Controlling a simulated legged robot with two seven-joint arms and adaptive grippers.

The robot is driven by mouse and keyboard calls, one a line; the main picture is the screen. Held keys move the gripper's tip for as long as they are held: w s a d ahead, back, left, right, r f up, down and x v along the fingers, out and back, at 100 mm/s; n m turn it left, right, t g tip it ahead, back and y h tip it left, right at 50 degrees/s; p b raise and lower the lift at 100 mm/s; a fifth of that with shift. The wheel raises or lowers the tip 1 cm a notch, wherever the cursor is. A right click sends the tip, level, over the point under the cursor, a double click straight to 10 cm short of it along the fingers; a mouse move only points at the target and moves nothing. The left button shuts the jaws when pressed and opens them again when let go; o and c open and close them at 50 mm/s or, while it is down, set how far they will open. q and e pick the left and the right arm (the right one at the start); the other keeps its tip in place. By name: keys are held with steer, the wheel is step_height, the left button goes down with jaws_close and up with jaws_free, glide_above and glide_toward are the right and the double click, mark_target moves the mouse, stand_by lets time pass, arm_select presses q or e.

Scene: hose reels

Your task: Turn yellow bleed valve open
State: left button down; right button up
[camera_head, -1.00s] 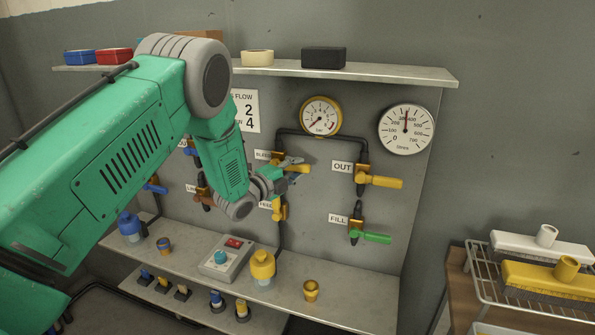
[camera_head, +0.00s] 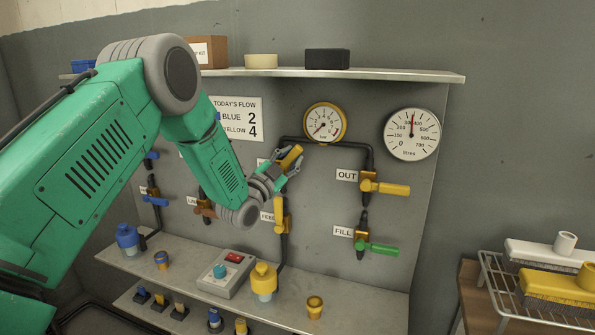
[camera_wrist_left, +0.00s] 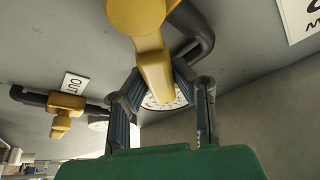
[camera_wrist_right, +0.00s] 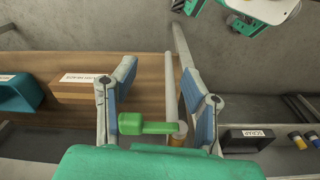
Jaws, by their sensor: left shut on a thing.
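The yellow bleed valve handle (camera_head: 290,157) is on the wall panel below the yellow-rimmed gauge (camera_head: 325,122). It slants up to the right in the head view. My left gripper (camera_head: 292,163) is shut on this handle. In the left wrist view, the yellow handle (camera_wrist_left: 153,68) runs between the two fingers of the left gripper (camera_wrist_left: 161,95). The bleed label is mostly hidden by my arm. My right gripper (camera_wrist_right: 160,105) shows only in its own wrist view, with its fingers apart beside a green handle (camera_wrist_right: 145,125).
The yellow feed handle (camera_head: 278,214) hangs just below. The yellow OUT handle (camera_head: 388,188) and green FILL handle (camera_head: 380,249) are to the right. A shelf (camera_head: 420,75) runs above. A control box (camera_head: 228,273) and yellow-capped bottle (camera_head: 263,280) stand on the ledge below.

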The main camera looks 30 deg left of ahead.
arm_select(q)
steer(key=n+y, duration=0.1)
steer(key=a+n+y+b, duration=0.1)
steer(key=n, duration=0.1)
steer(key=a+n+b, duration=0.1)
steer(key=n, duration=0.1)
steer(key=shift+s+r+y, duration=0.2)
steer(key=shift+s+y, duration=0.1)
steer(key=shift+y, duration=0.1)
steer(key=n, duration=0.1)
steer(key=a+n+y, duration=0.1)
steer(key=n+b, duration=0.1)
steer(key=n, duration=0.1)
steer(key=shift+s+a+r+y, duration=0.1)
steer(key=shift+s+a+y, duration=0.15)
steer(key=shift+y, duration=0.15)
steer(key=shift+a+n+y+b, duration=0.35)
steer(key=shift+n+y, duration=0.25)
steer(key=shift+n, duration=0.4)
steer(key=c, duration=1.4)
jaws_free()
steer(key=shift+a, duration=0.1)
steer(key=shift+o, duration=0.2)
steer(key=shift+a, duration=0.15)
